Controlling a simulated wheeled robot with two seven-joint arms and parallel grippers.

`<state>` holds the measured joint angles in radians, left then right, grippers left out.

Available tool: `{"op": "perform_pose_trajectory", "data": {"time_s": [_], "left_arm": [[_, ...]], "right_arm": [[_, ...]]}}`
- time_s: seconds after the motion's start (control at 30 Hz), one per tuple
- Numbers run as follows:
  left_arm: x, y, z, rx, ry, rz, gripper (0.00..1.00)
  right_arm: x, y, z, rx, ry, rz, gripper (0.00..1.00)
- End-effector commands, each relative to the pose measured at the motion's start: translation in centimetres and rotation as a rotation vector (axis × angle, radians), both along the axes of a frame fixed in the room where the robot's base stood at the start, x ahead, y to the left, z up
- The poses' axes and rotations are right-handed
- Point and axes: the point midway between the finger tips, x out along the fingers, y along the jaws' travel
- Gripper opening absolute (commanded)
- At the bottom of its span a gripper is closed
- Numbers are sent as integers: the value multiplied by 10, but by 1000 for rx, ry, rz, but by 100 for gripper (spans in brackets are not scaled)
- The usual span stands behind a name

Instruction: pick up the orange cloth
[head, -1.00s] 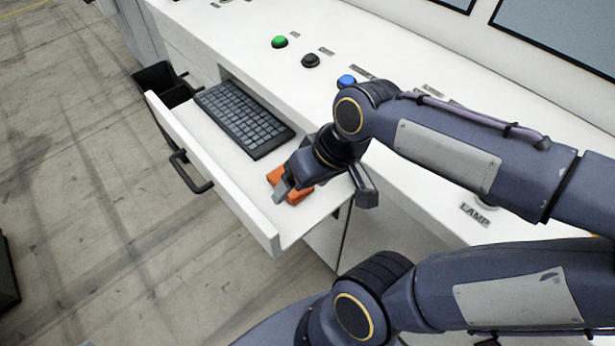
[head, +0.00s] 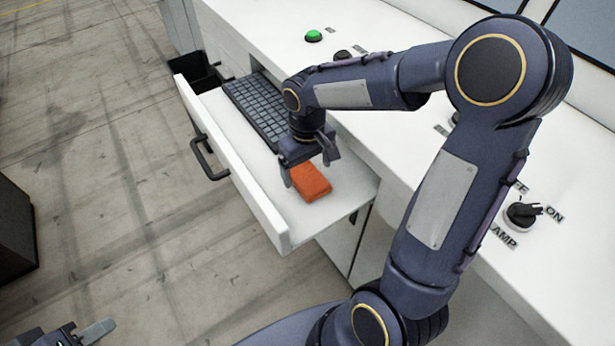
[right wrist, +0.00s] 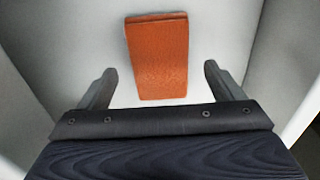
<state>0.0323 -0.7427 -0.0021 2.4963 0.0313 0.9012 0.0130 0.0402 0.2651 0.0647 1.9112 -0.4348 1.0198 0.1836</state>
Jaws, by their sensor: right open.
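The orange cloth (head: 311,182) is a folded block lying flat in the open white drawer, near its right end. It also shows whole in the right wrist view (right wrist: 158,58). My right gripper (head: 308,172) is open and empty, just beside and above the cloth on its keyboard side. In the right wrist view my right gripper (right wrist: 158,72) has its fingers spread wider than the cloth, one to each side, with gaps between. My left gripper (head: 85,333) shows only in part at the bottom left corner; its opening cannot be made out.
The drawer (head: 233,168) has a black handle (head: 208,160) and holds a dark keyboard (head: 255,112). The white console above carries a green button (head: 313,36) and a black rotary switch (head: 522,212). A dark box stands at the left; floor between is clear.

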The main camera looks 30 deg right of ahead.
Motion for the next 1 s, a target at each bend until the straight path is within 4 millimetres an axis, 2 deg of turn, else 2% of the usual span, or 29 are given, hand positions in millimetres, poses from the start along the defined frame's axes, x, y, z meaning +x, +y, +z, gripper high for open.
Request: {"op": "perform_pose_trajectory", "data": {"time_s": [0.13,0.4,0.77,1.0], "left_arm": [[0,0,1,0,0,0,36],[0,0,1,0,0,0,36],[0,0,1,0,0,0,36],[0,0,1,0,0,0,36]], "right_arm": [[0,0,-16,0,1,-1,87],[0,0,-19,0,-1,-1,86],[0,0,-19,0,-1,-1,39],[0,0,-18,0,-2,-1,39]]}}
